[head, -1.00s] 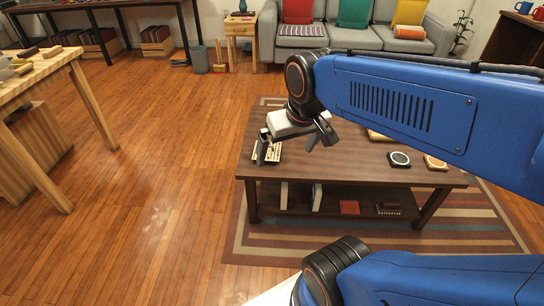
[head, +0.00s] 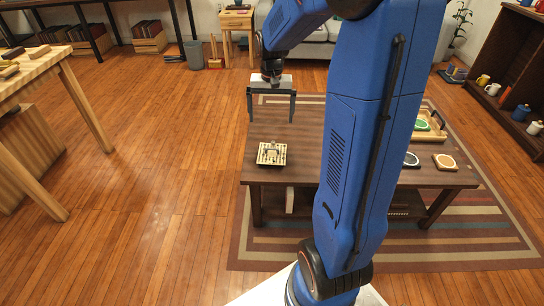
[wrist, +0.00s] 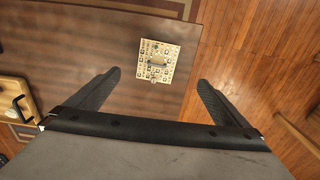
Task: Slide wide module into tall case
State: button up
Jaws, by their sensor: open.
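I cannot make out a tall case. A pale upright thing (head: 290,200) on the lower shelf is mostly hidden.
A dark round coaster (head: 411,159) and a tan one (head: 445,161) lie at the table's right. A wooden tray (head: 437,136) stands behind them. My arm hides the table's middle. A workbench (head: 60,75) is at the left, and a shelf with mugs is at the right.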

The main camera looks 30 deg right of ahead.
notch_tip(320, 180, down, 2)
jog(key=w+d+f, duration=0.1)
jog(key=w+d, duration=0.1)
send_over(272, 149)
jog(key=shift+m, duration=0.3)
notch_tip(272, 149, down, 12)
jog(key=shift+s+d+r, duration=0.1)
jog(key=shift+s+r, duration=0.05)
jog(key=shift+r, duration=0.1)
jog(key=shift+w+f, duration=0.15)
jog(key=shift+f, duration=1.2)
jog(key=shift+w+f, duration=0.15)
jog(key=shift+f, duration=1.2)
jog(key=c, duration=0.9)
